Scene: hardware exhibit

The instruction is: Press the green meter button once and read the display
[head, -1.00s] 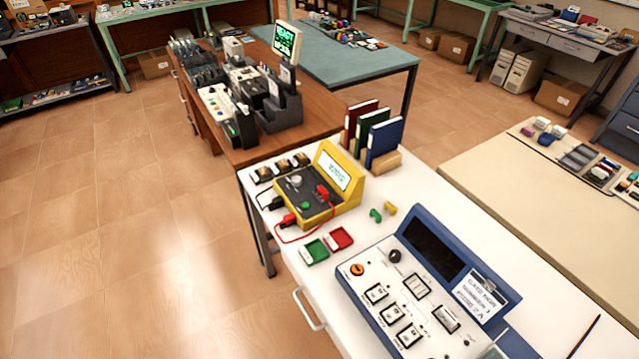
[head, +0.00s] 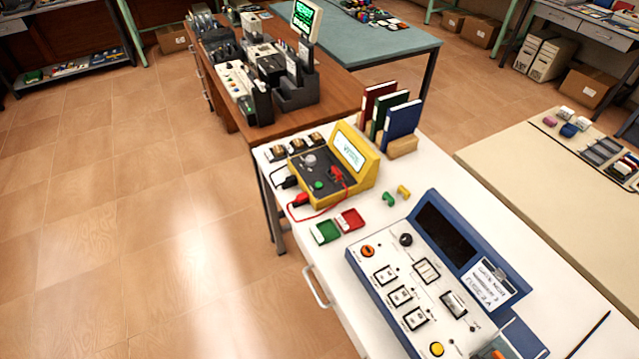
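A yellow meter (head: 362,187) with a dark front panel stands on the near white table. Its green button (head: 319,185) is on the panel, below a grey knob (head: 310,160). Its lit display (head: 349,151) has a pale screen with green characters too small to read. Red plugs (head: 336,174) and red and black leads are attached to the meter. My gripper is not in view.
A blue console (head: 384,289) stands on the white table (head: 540,285) in front of the meter. Green and red trays (head: 350,220) lie between them. Books (head: 401,129) stand behind the meter. Open tiled floor (head: 130,240) lies to the left.

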